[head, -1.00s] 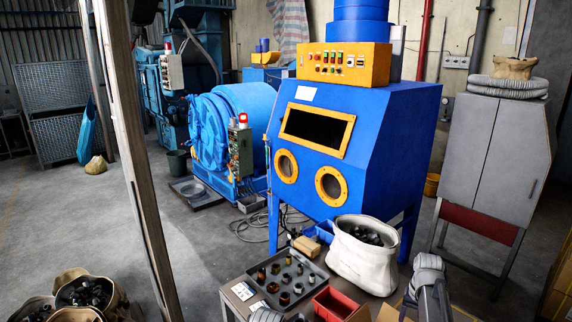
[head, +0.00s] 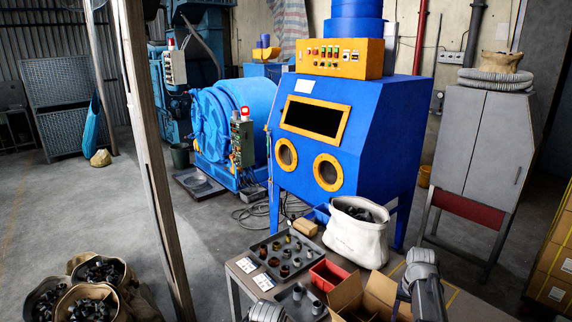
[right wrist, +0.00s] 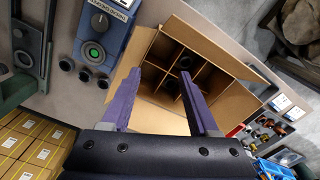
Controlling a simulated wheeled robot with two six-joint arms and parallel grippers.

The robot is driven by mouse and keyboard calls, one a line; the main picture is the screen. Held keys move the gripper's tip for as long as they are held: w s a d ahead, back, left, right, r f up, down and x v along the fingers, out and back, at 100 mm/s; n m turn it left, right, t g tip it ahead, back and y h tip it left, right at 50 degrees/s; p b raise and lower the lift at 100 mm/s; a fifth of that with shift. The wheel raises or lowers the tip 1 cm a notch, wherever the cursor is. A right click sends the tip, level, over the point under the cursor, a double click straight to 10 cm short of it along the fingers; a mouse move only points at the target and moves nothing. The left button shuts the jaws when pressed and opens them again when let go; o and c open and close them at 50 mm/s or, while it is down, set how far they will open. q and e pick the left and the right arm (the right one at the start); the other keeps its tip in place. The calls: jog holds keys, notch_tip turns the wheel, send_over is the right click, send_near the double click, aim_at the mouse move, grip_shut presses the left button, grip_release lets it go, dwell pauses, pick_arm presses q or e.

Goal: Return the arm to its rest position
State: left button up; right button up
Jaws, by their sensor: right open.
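My right gripper (right wrist: 160,77) shows in the right wrist view with its two purple fingers apart and nothing between them. It is above a cardboard carton (right wrist: 230,62) with open flaps and dividers; a few dark round shapes are in its compartments. In the head view my right arm (head: 425,283) stands bent at the lower right, beside the carton (head: 346,291). Its fingers are not clear there. A grey ribbed part of my left arm (head: 268,312) shows at the bottom edge; the left gripper itself is out of view.
The bench holds a grey tray (head: 262,249) of small cups, a red bin (head: 328,275) and a white sack (head: 355,240) of dark pieces. A blue blasting cabinet (head: 385,130) stands behind. A wooden post (head: 155,165) and sacks (head: 45,300) are at left.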

pick_arm(q)
notch_tip(320, 180, down, 10)
jog(key=b, duration=0.9)
jog(key=shift+w, duration=0.35)
pick_arm(e)
jog(key=s+a+f+n, duration=0.3)
jog(key=s+a, duration=0.2)
jog(key=a, duration=0.4)
jog(key=s+a+f+n, duration=0.3)
jog(key=s+a, duration=0.2)
jog(key=a, duration=0.5)
jog(key=s+a+f+n+h, duration=0.1)
jog(key=s+a+f, duration=0.3)
jog(key=a, duration=0.5)
jog(key=shift+s+a+n, duration=0.4)
jog(key=shift+s+n, duration=0.4)
jog(key=shift+n, duration=0.1)
jog(key=shift+o, duration=0.2)
